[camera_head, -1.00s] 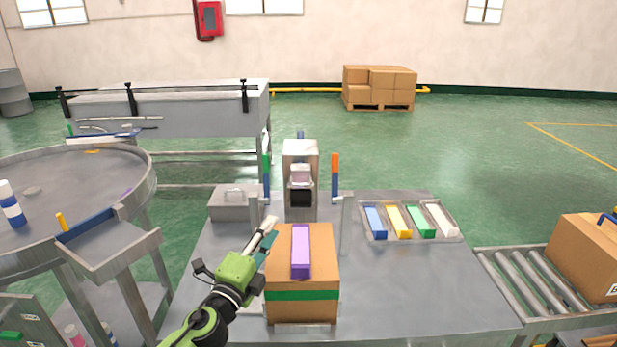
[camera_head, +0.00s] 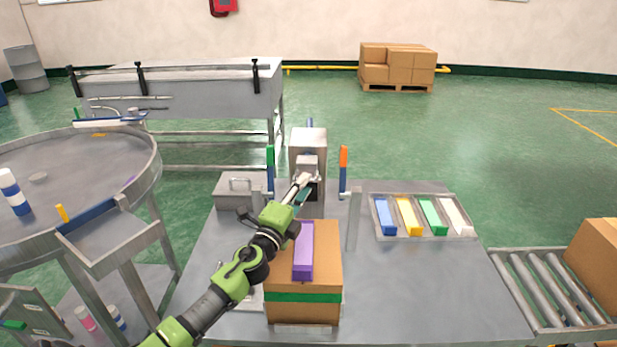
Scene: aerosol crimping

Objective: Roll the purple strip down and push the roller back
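The purple strip (camera_head: 304,252) lies lengthwise on top of a cardboard box (camera_head: 303,310) with a green band, on the metal table. Behind the box stands a grey machine (camera_head: 308,141) with a block-like head, likely the roller part (camera_head: 308,162), at its front; I cannot make out a roller clearly. My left gripper (camera_head: 303,184) reaches past the box to the front of this head. Its fingers are small and partly overlap the machine, so I cannot tell whether they are open or touching it. My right gripper is not in view.
Green (camera_head: 270,168) and orange (camera_head: 343,168) handled levers flank the machine. A tray (camera_head: 422,237) with blue, yellow, green and white strips lies at the right. A lidded metal box (camera_head: 240,191) stands left; a roller conveyor (camera_head: 553,290) is at the right edge.

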